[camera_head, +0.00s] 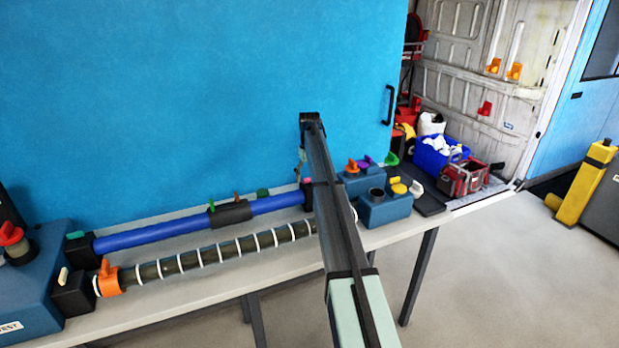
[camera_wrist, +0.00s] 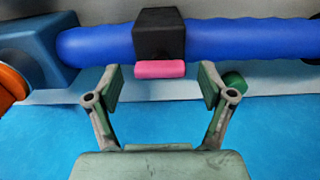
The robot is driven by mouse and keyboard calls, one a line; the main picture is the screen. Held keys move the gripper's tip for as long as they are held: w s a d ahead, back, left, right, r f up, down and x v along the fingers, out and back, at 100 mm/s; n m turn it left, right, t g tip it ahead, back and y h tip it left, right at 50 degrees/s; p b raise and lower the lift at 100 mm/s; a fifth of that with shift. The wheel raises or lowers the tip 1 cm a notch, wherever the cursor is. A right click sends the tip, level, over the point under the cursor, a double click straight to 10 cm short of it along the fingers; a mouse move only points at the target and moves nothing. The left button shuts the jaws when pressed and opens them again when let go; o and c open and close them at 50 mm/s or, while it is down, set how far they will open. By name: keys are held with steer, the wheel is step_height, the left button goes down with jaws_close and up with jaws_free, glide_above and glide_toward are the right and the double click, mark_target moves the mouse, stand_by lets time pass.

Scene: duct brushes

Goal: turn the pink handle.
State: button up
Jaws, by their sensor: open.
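The pink handle (camera_wrist: 160,69) is a short rounded bar on a black block (camera_wrist: 159,34) around the blue pipe (camera_wrist: 235,38). It lies level in the wrist view. My gripper (camera_wrist: 161,76) is open, with one finger on each side of the handle and a visible gap on both sides. I cannot tell from this view how its height compares with the handle. In the head view, the pink handle (camera_head: 308,180) is a small patch at the pipe's right end, partly hidden by my arm. My gripper is mostly hidden there.
A green knob (camera_wrist: 234,82) sits close to my right-hand finger in the wrist view. A blue box (camera_head: 385,208) with coloured knobs stands right of the handle. A ringed hose (camera_head: 222,251) lies in front of the pipe. The blue wall (camera_head: 190,100) is behind.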

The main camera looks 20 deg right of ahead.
mark_target(309, 178)
step_height(309, 178, up, 12)
steer(key=shift+f, duration=0.2)
stand_by(0.5)
